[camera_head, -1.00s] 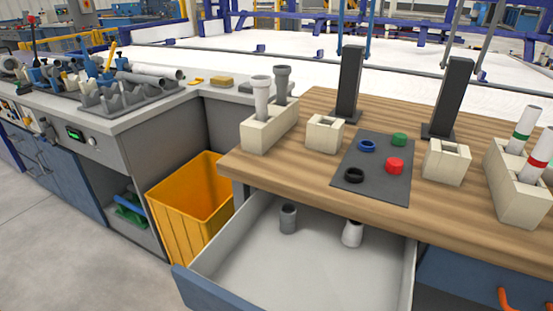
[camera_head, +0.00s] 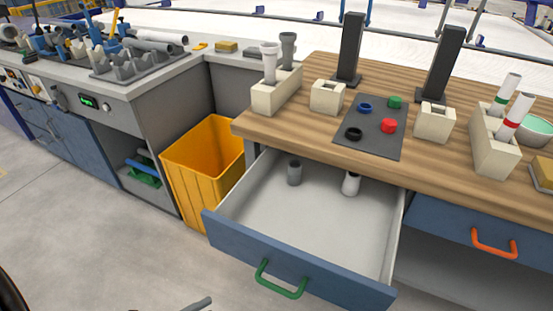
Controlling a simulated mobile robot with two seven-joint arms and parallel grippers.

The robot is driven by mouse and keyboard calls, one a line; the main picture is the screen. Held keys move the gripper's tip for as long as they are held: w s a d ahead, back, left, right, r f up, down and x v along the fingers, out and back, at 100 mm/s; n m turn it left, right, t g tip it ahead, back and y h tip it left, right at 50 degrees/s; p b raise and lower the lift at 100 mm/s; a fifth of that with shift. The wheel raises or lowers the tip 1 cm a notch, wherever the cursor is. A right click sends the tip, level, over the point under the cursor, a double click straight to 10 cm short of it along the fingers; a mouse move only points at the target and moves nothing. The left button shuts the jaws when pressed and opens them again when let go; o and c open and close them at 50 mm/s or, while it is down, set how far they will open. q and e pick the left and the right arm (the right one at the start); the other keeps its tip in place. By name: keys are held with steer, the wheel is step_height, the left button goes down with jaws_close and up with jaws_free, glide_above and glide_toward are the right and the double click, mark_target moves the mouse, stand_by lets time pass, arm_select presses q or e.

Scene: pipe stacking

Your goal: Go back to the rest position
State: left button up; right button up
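A sliver of grey (camera_head: 197,304) shows at the bottom edge, left of the green drawer handle. It looks like the tip of my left gripper, but too little shows to tell its opening. My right gripper is out of view. The drawer (camera_head: 300,262) stands open below the wooden table (camera_head: 320,62). A grey pipe piece (camera_head: 294,173) and a white pipe piece (camera_head: 350,184) stand inside it, near its back. A beige holder (camera_head: 278,97) at the table's left carries a white and a grey pipe. Another holder (camera_head: 494,150) at the right carries white pipes with green and red bands.
A yellow bin (camera_head: 204,165) stands left of the drawer. A dark mat (camera_head: 372,141) holds blue, green, red and black rings. Two black posts rise behind it. The open drawer juts out over the floor. The floor at lower left is mostly clear.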

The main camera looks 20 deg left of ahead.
arm_select(q)
step_height(320, 180, down, 9)
steer(key=s+n+g+y+p, duration=0.2)
steer(key=n+g+y+p, duration=0.15)
steer(key=n+y, duration=0.45)
steer(key=s+d+f+n+g+h+p, duration=0.1)
steer(key=s+d+f+n+g+p, duration=0.1)
steer(key=s+d+f+n+g, duration=0.2)
steer(key=s+d+n+g, duration=0.1)
steer(key=s+n+g, duration=0.2)
steer(key=s+n, duration=0.2)
steer(key=shift+s+d+f+n+g+p, duration=0.2)
steer(key=shift+n+g+p, duration=0.1)
steer(key=shift+n+g, duration=0.1)
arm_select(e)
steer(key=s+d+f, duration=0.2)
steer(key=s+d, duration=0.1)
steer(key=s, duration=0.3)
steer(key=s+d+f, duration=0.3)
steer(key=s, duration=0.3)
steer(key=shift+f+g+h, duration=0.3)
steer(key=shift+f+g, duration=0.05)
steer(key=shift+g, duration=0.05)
